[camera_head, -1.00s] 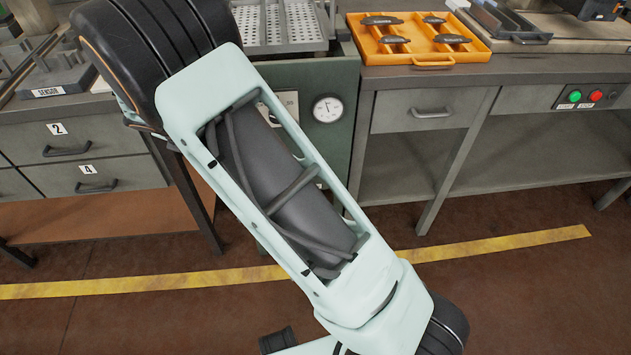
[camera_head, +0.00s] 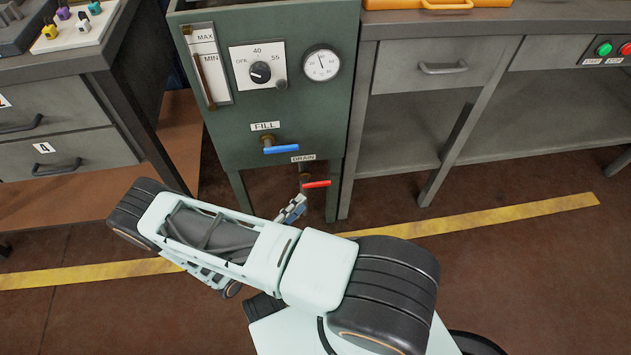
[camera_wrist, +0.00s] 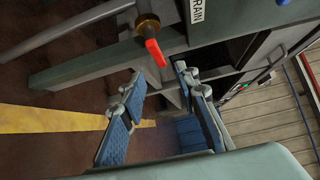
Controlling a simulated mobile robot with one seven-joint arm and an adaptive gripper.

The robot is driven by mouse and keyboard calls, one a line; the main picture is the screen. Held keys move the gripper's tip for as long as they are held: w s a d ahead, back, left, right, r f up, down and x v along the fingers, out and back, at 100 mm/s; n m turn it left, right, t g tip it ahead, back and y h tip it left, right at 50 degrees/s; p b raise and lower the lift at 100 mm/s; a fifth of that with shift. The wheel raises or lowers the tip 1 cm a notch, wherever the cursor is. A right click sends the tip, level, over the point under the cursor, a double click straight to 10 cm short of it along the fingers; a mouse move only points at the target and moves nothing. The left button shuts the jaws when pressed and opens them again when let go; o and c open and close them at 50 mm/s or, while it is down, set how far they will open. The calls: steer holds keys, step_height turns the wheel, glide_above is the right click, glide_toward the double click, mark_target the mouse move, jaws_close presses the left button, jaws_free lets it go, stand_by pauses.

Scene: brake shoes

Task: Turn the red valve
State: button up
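The red valve handle (camera_head: 317,184) sits under the DRAIN label (camera_head: 303,158), low on the green tank cabinet. In the wrist view the red handle (camera_wrist: 156,53) points down from a brass fitting (camera_wrist: 147,27), just beyond my fingertips. My gripper (camera_head: 292,209) is just below and left of the handle in the head view. In the wrist view my gripper (camera_wrist: 159,79) is open, with blue-padded fingers apart and nothing between them. The handle appears apart from the fingers, though the exact gap is hard to tell.
A blue valve handle (camera_head: 281,149) sits above left under the FILL label. The cabinet (camera_head: 222,135) carries a knob (camera_head: 260,72) and a gauge (camera_head: 321,64). Cabinet legs (camera_head: 334,190) stand close to the red handle. Benches flank both sides; the floor in front is open.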

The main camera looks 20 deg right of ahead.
mark_target(320, 186)
steer(key=shift+n+t, duration=0.4)
steer(key=x, duration=0.3)
steer(key=b+x, duration=0.1)
steer(key=x, duration=0.3)
steer(key=b+x, duration=0.1)
steer(key=x, duration=0.3)
steer(key=shift+s+d+f, duration=0.15)
steer(key=shift+s+f, duration=0.1)
steer(key=shift+s, duration=0.05)
steer(key=shift+c, duration=0.6)
jaws_close()
